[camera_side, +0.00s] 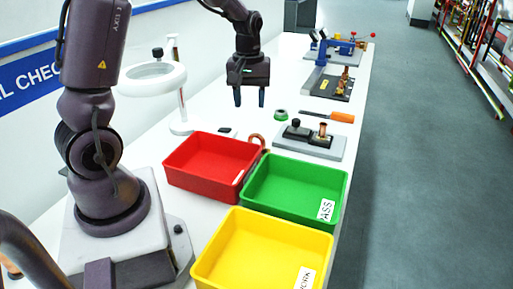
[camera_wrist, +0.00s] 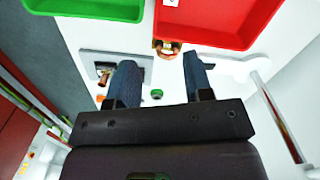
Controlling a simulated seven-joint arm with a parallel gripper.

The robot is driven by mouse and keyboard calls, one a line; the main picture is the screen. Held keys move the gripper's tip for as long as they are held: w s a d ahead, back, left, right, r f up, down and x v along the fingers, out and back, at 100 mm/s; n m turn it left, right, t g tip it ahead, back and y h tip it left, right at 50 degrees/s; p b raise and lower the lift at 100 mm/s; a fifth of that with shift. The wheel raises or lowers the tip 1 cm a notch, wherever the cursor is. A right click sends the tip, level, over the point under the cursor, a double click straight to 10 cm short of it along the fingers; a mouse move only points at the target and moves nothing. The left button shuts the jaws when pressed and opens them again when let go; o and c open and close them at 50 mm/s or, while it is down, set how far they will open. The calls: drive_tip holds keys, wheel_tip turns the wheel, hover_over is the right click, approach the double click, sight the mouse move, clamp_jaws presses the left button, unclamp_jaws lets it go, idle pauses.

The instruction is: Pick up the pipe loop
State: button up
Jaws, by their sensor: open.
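The pipe loop (camera_side: 257,138) is a small copper-coloured curved piece on the white table, beside the back right corner of the red bin (camera_side: 205,165). The bin hides part of it in the side view. In the wrist view the pipe loop (camera_wrist: 166,47) shows by the edge of the red bin, between and beyond my fingertips. My gripper (camera_side: 249,99) is open and empty, pointing down above the table, farther back than the loop and apart from it. My open fingers also show in the wrist view (camera_wrist: 161,65).
A green bin (camera_side: 256,205) and a yellow bin (camera_side: 222,228) stand in front. A grey fixture plate (camera_side: 325,152) holds a copper part. An orange-handled tool (camera_side: 341,117), a green ring (camera_side: 280,114) and a white ring lamp (camera_side: 180,77) stand nearby. Blue-clamp fixtures are at the back.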

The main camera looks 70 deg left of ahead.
drive_tip(key=w+a+f+n, duration=0.2)
drive_tip(key=a+n, duration=0.1)
drive_tip(key=n, duration=0.1)
drive_tip(key=w+a+f+n, duration=0.1)
drive_tip(key=a+f+n, duration=0.2)
drive_tip(key=a+n, duration=0.1)
drive_tip(key=w+a+f+n, duration=0.2)
drive_tip(key=a+n, duration=0.1)
drive_tip(key=n, duration=0.3)
drive_tip(key=shift+w+a+f, duration=0.3)
drive_tip(key=shift+a+f, duration=0.05)
drive_tip(key=shift+f, duration=0.05)
wheel_tip(320, 180, down, 7)
drive_tip(key=shift+r, duration=0.15)
drive_tip(key=shift+w+d+f, duration=0.1)
drive_tip(key=shift+f, duration=1.4)
drive_tip(key=shift+w+d+f, duration=0.1)
drive_tip(key=shift+f, duration=1.4)
drive_tip(key=shift+c, duration=0.3)
clamp_jaws()
